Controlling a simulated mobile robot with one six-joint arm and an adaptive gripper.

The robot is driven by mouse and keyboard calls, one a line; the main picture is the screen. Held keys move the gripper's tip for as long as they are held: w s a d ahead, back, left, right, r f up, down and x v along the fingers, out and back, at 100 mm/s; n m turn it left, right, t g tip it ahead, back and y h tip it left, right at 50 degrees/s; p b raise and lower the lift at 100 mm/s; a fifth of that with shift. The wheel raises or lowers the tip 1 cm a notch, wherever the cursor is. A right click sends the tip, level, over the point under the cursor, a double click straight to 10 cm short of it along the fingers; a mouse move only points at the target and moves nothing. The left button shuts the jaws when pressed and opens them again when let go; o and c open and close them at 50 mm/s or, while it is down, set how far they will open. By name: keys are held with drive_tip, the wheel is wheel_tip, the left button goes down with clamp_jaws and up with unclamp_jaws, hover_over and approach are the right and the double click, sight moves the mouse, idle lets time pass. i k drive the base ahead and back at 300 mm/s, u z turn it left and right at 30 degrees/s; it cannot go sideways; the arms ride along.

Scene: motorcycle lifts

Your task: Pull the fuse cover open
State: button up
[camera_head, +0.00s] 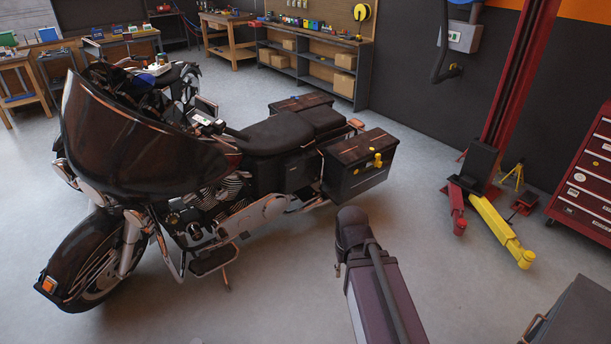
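A black motorcycle (275,135) stands upright on the left, its front wheel toward the lower left. Below its seat is a dark, flat side panel (299,174). Behind that is a dark side case (352,168) with a yellow handle (377,158) on its outer face; the case looks closed. No part is clearly marked as a fuse cover, so I cannot tell which one it is. My arm rises from the bottom centre and bends on the near side of the side case, apart from the motorcycle in the picture. My gripper is not visible.
A red lift post (515,85) with a yellow lift arm (503,232) stands on the right, by a red tool cabinet (588,180). A dark box (580,318) is at the lower right. Shelves (318,62) line the back wall.

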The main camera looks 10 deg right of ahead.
sight(302, 168)
drive_tip(key=z, duration=0.05)
drive_tip(key=i, duration=0.9)
drive_tip(key=u, duration=0.85)
drive_tip(key=k, duration=0.1)
drive_tip(key=z, duration=3.25)
